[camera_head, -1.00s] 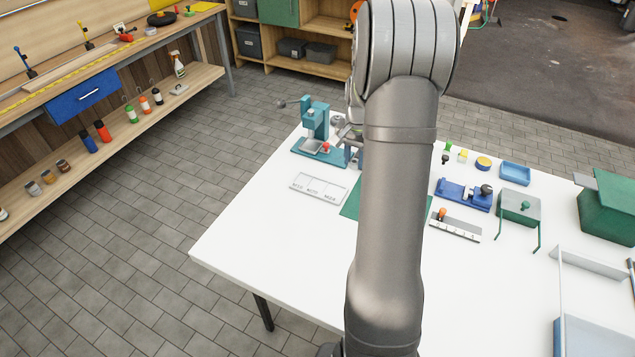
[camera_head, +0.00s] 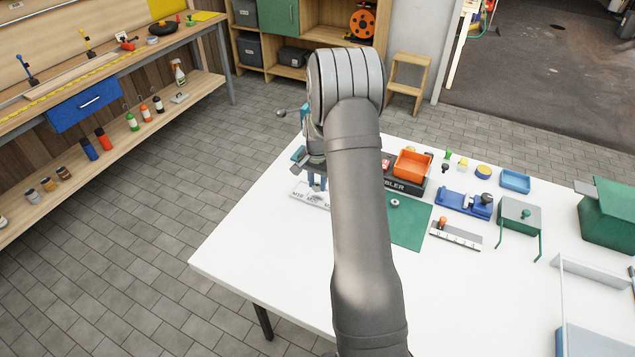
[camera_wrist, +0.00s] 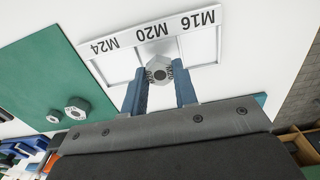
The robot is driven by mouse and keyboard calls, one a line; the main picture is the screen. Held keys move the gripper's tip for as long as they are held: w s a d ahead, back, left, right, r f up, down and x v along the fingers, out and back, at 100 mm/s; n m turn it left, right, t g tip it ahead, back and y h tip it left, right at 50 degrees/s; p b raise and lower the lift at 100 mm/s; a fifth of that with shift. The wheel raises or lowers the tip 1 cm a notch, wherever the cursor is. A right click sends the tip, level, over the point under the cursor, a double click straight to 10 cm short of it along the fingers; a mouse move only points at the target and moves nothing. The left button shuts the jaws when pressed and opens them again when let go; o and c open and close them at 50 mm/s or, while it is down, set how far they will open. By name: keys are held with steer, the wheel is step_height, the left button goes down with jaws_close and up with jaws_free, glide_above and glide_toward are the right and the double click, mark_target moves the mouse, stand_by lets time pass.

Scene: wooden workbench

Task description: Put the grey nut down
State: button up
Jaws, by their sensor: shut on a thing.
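My gripper (camera_wrist: 159,82) is shut on the grey nut (camera_wrist: 159,70), a hex nut with small lettering on its sides that seems to read M20. The white sorting tray (camera_wrist: 208,17) has compartments marked M16, M20 and M24. In the wrist view the nut is over the middle compartment, by the M20 mark; I cannot tell whether it touches the tray floor. In the head view my gripper (camera_head: 317,182) is over the tray (camera_head: 299,195), partly hiding it, and the nut cannot be made out.
Two more nuts lie on the green mat (camera_wrist: 35,72) in the wrist view, a larger one (camera_wrist: 77,107) and a smaller one (camera_wrist: 54,116). A black box (camera_head: 405,186) with an orange bin (camera_head: 412,164) stands behind the mat (camera_head: 412,232). The table's left front is clear.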

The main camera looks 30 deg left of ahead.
mark_target(317, 185)
steer(key=shift+f, duration=0.15)
steer(key=shift+f, duration=0.5)
steer(key=o, duration=1)
step_height(317, 185, up, 13)
steer(key=shift+r, duration=0.15)
